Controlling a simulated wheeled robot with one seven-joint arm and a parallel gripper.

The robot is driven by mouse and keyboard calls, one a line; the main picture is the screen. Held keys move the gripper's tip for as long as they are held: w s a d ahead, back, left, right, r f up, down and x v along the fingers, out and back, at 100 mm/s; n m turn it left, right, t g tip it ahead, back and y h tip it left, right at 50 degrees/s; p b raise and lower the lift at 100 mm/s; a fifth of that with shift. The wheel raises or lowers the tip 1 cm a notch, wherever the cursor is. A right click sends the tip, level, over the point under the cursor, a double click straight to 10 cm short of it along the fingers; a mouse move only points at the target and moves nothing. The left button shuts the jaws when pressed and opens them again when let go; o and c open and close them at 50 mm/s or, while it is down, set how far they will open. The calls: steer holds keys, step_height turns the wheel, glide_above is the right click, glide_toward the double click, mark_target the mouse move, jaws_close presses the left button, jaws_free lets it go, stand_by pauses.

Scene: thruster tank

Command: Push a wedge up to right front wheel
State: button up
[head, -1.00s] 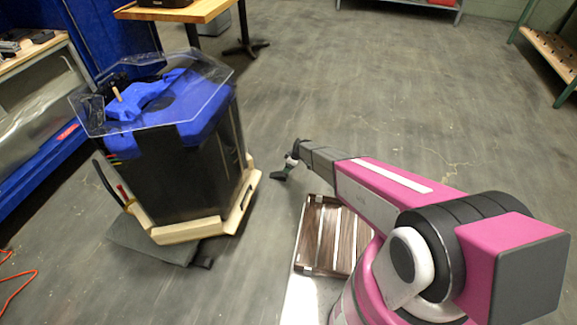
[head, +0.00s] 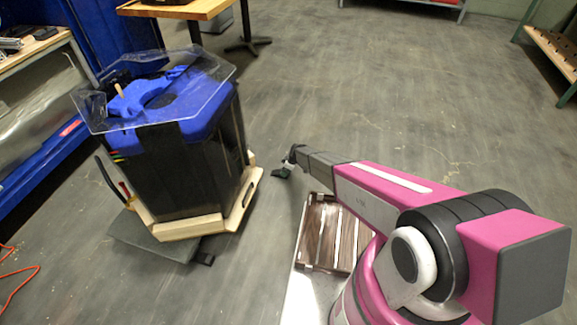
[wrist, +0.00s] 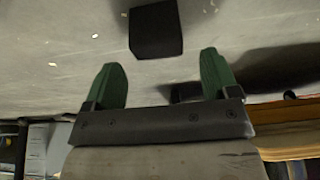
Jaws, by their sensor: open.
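The tank (head: 180,165) with blue top parts stands on a wooden base (head: 245,203), with a grey plate under its near left corner. The base's wood also shows at the lower right of the wrist view (wrist: 290,143). My gripper (head: 277,174) is low over the floor, right of the base and apart from it. In the wrist view its two green fingers (wrist: 162,80) are spread and empty. A dark block, likely the wedge (wrist: 155,32), lies on the floor beyond the gap between them. A dark piece (wrist: 187,92) shows behind the fingers, perhaps a wheel. I cannot make out the right front wheel.
A small black piece (head: 205,259) lies at the base's near edge; I cannot tell what it is. A brown slatted crate (head: 318,235) is beside my arm. An orange cable (head: 22,278) lies at the left. The floor behind and right of my gripper is clear.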

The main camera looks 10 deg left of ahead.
steer(key=x, duration=0.4)
steer(key=shift+f, duration=0.2)
